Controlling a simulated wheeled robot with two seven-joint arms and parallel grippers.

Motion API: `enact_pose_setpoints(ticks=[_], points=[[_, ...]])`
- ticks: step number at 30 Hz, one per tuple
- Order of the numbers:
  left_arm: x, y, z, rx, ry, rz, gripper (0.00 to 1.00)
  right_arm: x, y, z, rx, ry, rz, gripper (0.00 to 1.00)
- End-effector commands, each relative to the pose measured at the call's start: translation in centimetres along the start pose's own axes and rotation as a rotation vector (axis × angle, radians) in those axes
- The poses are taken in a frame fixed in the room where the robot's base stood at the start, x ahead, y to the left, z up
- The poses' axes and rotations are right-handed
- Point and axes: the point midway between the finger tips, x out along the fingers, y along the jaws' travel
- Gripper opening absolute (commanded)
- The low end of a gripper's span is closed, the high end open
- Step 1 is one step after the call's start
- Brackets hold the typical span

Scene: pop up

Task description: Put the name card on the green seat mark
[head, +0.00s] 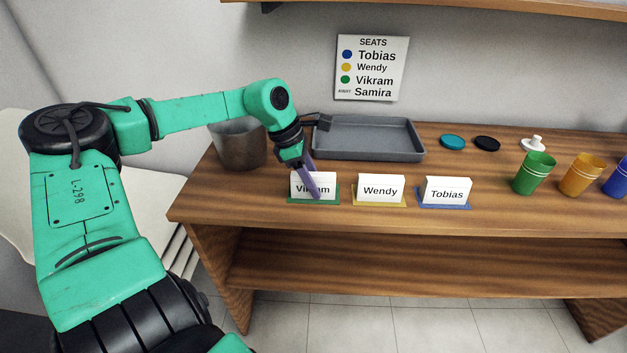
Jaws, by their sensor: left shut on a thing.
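The white name card reading "Vikram" (329,182) stands upright over the green seat mark (297,201) at the left front of the table. My left gripper (314,190) is shut on this card, and a purple finger covers part of its name. Whether the card's base fully touches the mark is hard to tell. The "Wendy" card (381,187) stands on the yellow mark (362,203). The "Tobias" card (447,190) stands on the blue mark (431,205). The wall sign (371,68) pairs green with Vikram and lists Samira as away. My right gripper is out of view.
A grey tray (368,153) lies behind the cards, and a metal bin (239,152) stands at the left end of the wooden table (480,218). Green (533,174), orange (581,176) and blue (618,181) cups stand at the right. Teal (452,142) and black (487,143) discs lie behind.

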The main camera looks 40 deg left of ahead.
Motion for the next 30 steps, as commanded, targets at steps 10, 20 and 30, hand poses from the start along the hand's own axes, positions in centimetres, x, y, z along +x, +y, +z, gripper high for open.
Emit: enact_pose_setpoints(ticks=[10,20,30], points=[[0.0,0.0,-0.1,-0.001,0.002,-0.001,0.77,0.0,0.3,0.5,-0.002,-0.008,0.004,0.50],[-3.0,0.1,0.1,-0.001,-0.004,0.006,0.77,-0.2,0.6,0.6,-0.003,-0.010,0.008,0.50],[-11.2,0.1,0.0,-0.002,0.002,0.002,0.77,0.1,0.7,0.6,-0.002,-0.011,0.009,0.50]])
